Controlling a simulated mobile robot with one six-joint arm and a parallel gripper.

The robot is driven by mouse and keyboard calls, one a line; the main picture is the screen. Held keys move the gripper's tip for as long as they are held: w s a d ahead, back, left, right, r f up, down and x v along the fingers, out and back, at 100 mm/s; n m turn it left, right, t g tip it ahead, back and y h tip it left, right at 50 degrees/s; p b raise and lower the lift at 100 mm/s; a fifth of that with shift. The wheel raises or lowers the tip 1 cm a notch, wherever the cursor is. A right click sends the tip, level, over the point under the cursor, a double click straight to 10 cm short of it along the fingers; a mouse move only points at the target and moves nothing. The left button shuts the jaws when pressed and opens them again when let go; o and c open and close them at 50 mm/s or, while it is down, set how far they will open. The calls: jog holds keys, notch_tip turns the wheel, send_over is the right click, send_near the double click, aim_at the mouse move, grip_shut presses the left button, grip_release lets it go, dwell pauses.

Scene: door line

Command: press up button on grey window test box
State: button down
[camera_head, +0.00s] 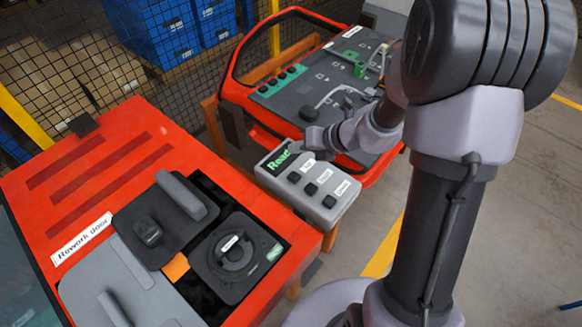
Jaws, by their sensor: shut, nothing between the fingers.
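The grey window test box (317,213) stands in the middle, between the two red doors. Its dark screen (279,160) shows green letters reading "Read", with the rest covered by my gripper. Three dark square buttons run in a row on its top: the left button (293,177), the middle button (311,189) and the right button (329,201). Each has a white label beside it, too small to read surely; the left label (307,165) may say "Up". My gripper (309,146) is shut and empty, at the box's far edge, beyond the left button. I cannot tell its height.
A red door labelled "Rework door" (82,239) lies at the left front with grey and black parts. Another red door (248,103) with a dark panel lies behind the box. Blue bins (160,30) and cartons sit behind a mesh fence. Floor at the right is clear.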

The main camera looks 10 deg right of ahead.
aim_at(297, 177)
notch_tip(297, 177, down, 9)
jog(key=b, duration=0.8)
jog(key=shift+r, duration=0.1)
dwell(1.7)
jog(key=shift+f+b, duration=0.4)
jog(key=shift+b, duration=0.1)
